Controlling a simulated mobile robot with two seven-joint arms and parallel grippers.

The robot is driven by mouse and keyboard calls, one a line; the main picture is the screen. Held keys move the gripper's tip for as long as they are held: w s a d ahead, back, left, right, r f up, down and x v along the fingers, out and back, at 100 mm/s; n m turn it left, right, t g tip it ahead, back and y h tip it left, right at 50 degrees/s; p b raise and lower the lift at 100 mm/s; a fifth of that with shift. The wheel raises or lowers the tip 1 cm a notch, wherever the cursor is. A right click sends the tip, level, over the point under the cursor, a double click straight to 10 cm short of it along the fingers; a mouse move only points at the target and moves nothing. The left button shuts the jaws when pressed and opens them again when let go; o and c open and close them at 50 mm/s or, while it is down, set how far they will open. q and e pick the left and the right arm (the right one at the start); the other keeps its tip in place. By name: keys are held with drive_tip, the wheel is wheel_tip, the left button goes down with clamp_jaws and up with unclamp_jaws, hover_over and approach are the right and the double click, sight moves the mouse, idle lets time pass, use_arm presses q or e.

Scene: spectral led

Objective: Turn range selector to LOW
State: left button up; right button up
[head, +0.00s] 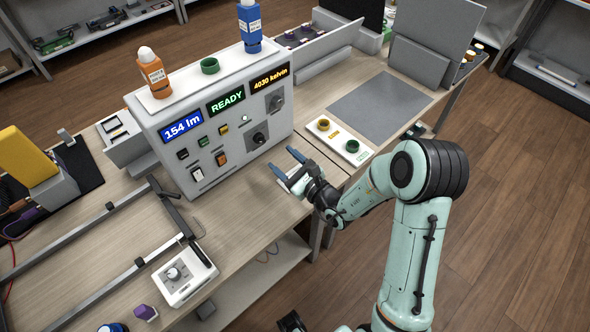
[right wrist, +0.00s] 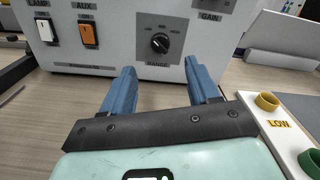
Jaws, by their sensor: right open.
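The range selector is a black round knob (right wrist: 160,43) on the light grey front panel of the instrument (head: 205,108), above the word RANGE. In the head view the knob (head: 259,138) is low on the panel's right side. Small position marks arc above it; I cannot read its setting surely. My right gripper (head: 283,163) is in front of the panel, its blue fingers pointing toward the knob. In the right wrist view the open, empty fingers (right wrist: 159,72) lie left and right below the knob, apart from it. My left gripper is not recognizable in view.
A GAIN knob (head: 276,103) sits above the selector. LAMP (right wrist: 45,31) and AUX (right wrist: 89,35) switches are to its left. Bottles stand on top of the instrument. A white holder (head: 340,142) with yellow and green rings lies right of the gripper. A grey mat (head: 379,106) is clear.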

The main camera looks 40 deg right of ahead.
drive_tip(key=shift+s+d, duration=0.2)
drive_tip(key=shift+s, duration=2.1)
